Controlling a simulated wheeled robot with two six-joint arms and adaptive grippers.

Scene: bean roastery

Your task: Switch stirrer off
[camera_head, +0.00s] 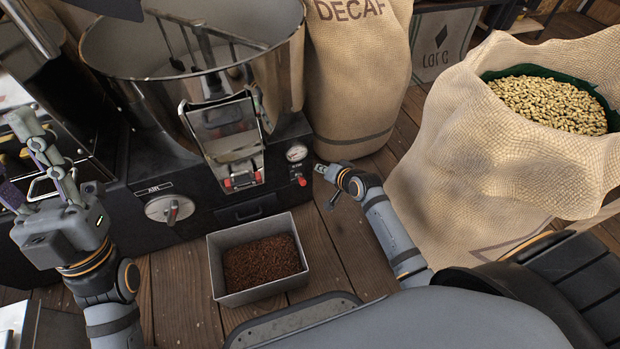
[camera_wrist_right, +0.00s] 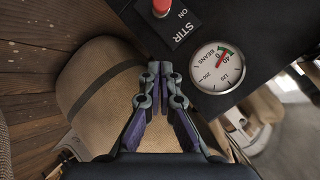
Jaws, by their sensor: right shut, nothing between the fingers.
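The stirrer control is a red button (camera_wrist_right: 161,7) beside a black plate (camera_wrist_right: 180,26) marked "STIR ON" in the right wrist view. In the head view the red button (camera_head: 302,181) is on the roaster's black front, below a round gauge (camera_head: 296,152). Whether it is pressed in I cannot tell. My right gripper (camera_head: 323,170) is just right of the button; its fingers (camera_wrist_right: 154,72) are shut and empty, apparently apart from the panel. My left gripper (camera_head: 18,155) is at the far left, fingers spread and empty, away from the button.
A metal bin (camera_head: 213,262) of dark grounds stands on the plank floor before the roaster (camera_head: 205,200). An air knob (camera_head: 168,208) is on its front. A DECAF sack (camera_head: 360,80) stands behind my right gripper; an open bean sack (camera_head: 460,150) is at right.

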